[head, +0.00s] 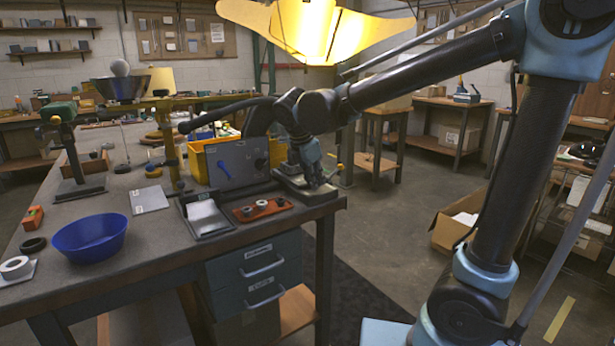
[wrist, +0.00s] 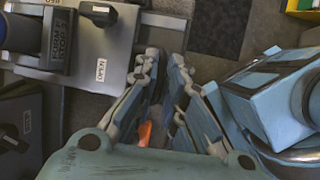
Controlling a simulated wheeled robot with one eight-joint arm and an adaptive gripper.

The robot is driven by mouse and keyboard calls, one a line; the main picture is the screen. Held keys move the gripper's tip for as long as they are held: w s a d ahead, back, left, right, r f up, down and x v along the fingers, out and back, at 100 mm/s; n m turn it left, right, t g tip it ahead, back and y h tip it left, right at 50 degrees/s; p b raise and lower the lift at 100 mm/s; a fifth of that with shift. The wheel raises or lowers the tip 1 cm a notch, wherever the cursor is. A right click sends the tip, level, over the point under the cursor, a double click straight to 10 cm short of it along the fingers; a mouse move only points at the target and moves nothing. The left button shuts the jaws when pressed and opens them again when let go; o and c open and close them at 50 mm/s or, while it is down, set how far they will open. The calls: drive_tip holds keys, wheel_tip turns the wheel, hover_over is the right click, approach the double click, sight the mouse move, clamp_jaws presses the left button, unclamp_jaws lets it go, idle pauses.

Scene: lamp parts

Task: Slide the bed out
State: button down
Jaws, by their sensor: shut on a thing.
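A grey machine with an upright panel (head: 238,163) and a blue lever stands near the right end of the bench. Its low grey bed (head: 318,196) lies at the bench corner. In the wrist view the grey labelled plate (wrist: 112,42) fills the upper left, with its edge beside my fingers. My gripper (head: 318,184) points down over the bed at the bench corner. In the wrist view my gripper (wrist: 165,62) has its fingers close together around a dark part, mostly hidden between them. An orange piece (wrist: 144,133) shows between the fingers, nearer the palm.
A dark tray (head: 206,215) and a red-brown strip with rings (head: 262,209) lie left of the bed. A blue bowl (head: 90,238) stands front left. Drawers (head: 262,272) sit below the bench top. A yellow lamp shade (head: 305,28) is high up.

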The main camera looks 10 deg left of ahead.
drive_tip(key=s+d, duration=0.7)
drive_tip(key=d, duration=0.1)
drive_tip(key=shift+s+d, duration=0.15)
drive_tip(key=c, duration=1.7)
unclamp_jaws()
drive_tip(key=shift+o, duration=0.2)
drive_tip(key=v, duration=1.2)
